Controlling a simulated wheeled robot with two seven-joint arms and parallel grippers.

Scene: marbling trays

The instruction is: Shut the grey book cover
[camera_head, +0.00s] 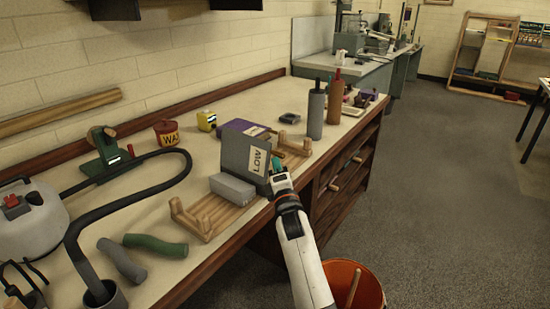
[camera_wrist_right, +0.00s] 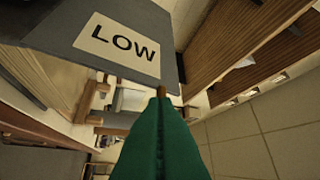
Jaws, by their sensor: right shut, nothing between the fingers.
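The grey book cover (camera_head: 234,152) stands steeply raised on a wooden cradle (camera_head: 208,218) near the table's front edge. It bears a cream label reading LOW (camera_head: 258,160). A lighter grey block (camera_head: 232,188) lies on the cradle to its left. My right gripper (camera_head: 276,166) is shut and empty beside the labelled face, close to its lower right. In the wrist view the green fingers (camera_wrist_right: 161,98) are together, their tip just below the label on the grey cover (camera_wrist_right: 60,25); I cannot tell whether they touch it. My left gripper is not in view.
Grey and brown bottles (camera_head: 316,112) stand right of the cradle. A purple box (camera_head: 236,128) is behind it. Grey and green rolls (camera_head: 155,244) lie to the left, near a black hose (camera_head: 140,190). An orange bucket (camera_head: 352,285) is on the floor.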

